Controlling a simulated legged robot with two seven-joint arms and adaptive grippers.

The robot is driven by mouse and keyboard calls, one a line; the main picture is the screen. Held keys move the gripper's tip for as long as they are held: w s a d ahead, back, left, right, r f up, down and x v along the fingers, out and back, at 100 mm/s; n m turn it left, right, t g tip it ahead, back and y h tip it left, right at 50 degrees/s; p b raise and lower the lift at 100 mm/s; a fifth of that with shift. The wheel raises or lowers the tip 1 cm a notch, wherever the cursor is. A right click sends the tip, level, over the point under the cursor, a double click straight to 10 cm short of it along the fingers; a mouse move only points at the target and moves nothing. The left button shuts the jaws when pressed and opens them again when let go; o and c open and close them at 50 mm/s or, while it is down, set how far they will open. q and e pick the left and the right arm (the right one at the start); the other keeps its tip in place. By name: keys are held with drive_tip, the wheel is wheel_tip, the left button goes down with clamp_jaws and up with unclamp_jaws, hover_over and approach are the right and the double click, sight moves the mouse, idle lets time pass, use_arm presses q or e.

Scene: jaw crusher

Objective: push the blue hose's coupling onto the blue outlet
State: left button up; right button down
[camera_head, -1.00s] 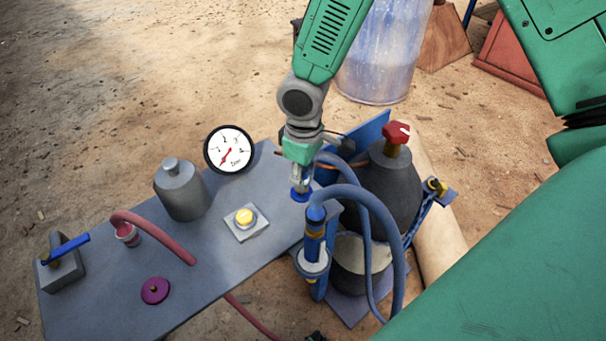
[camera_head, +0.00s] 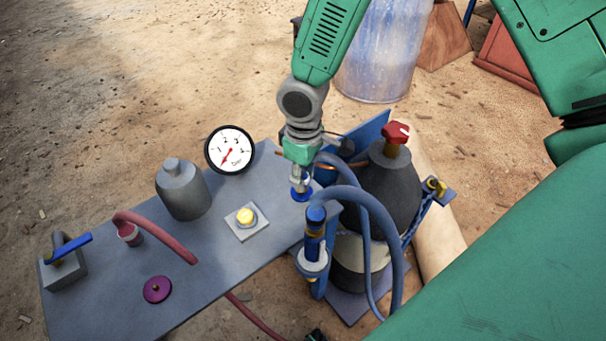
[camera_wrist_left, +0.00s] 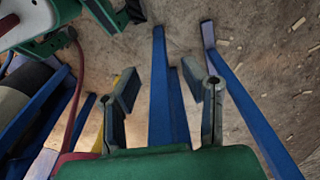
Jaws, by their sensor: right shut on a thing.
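My right gripper (camera_head: 299,174) comes down from the top in the head view and is shut on a small fitting at its tips, apparently the blue hose's coupling, largely hidden by the fingers. A blue hose (camera_head: 359,194) runs from beside the gripper, arcs right and drops down. A blue ring (camera_head: 301,195) shows directly under the fingertips, at the bench's right edge; I cannot tell whether it belongs to the coupling or the outlet, or whether the two touch. My left gripper (camera_wrist_left: 167,90) is open and empty in the left wrist view, above blue bars (camera_wrist_left: 170,95).
A blue upright cylinder (camera_head: 314,245) with a second hose and a dark tank (camera_head: 380,194) stand close right.

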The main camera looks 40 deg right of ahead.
drive_tip(key=shift+f, duration=0.55)
drive_tip(key=c, duration=1.2)
unclamp_jaws()
drive_tip(key=shift+r, duration=0.1)
wheel_tip(320, 180, up, 12)
drive_tip(key=shift+f, duration=0.15)
